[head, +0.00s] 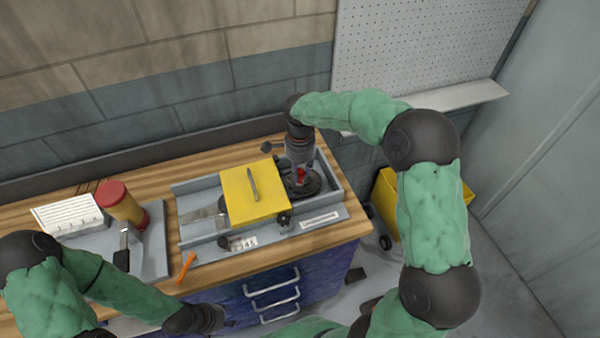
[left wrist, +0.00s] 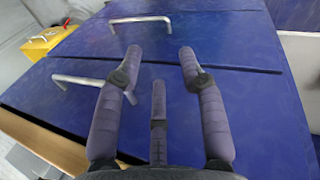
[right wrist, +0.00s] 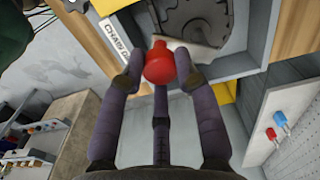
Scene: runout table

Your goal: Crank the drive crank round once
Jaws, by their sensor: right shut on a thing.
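The drive crank shows as a red knob (head: 301,174) over a dark round disc (head: 310,188) at the right end of the grey runout tray (head: 186,215). My right gripper (head: 300,172) reaches down onto the knob from above. In the right wrist view the red knob (right wrist: 160,64) sits between the fingertips of my right gripper (right wrist: 160,72), which is shut on it. The toothed dark disc (right wrist: 190,18) lies just beyond it. My left gripper (head: 222,320) is low in front of the bench. In the left wrist view my left gripper (left wrist: 158,62) is open and empty, facing the blue drawers.
A yellow block (head: 245,205) with a metal tool on it stands in the tray beside the disc. A yellow bin (head: 385,197) stands on the floor at right.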

